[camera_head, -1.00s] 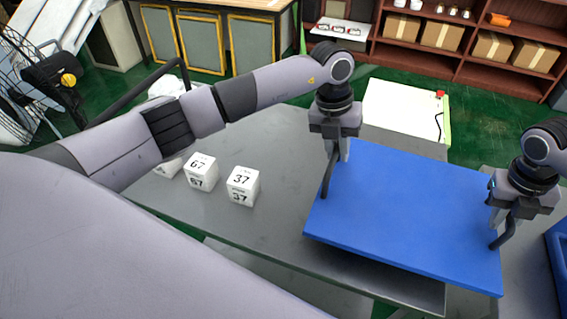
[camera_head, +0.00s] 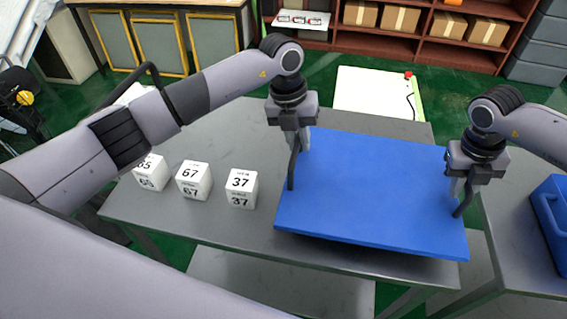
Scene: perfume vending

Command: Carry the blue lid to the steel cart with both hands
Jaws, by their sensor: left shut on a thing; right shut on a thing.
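The blue lid (camera_head: 375,195) is a flat rectangular board held over the right part of a grey steel table (camera_head: 225,222). My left gripper (camera_head: 294,180) is shut on the lid's left edge. My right gripper (camera_head: 462,208) is shut on its right edge. The lid looks roughly level, and its near edge reaches past the table's front edge. The lid hides the table surface under it, so I cannot tell the gap between them. Which surface is the steel cart is not clear from this view.
White numbered cubes, 65 (camera_head: 151,173), 67 (camera_head: 194,180) and 37 (camera_head: 241,188), stand on the table left of the lid. A second grey surface (camera_head: 510,230) at the right carries a blue bin (camera_head: 552,220). A white board (camera_head: 375,93) lies behind the table.

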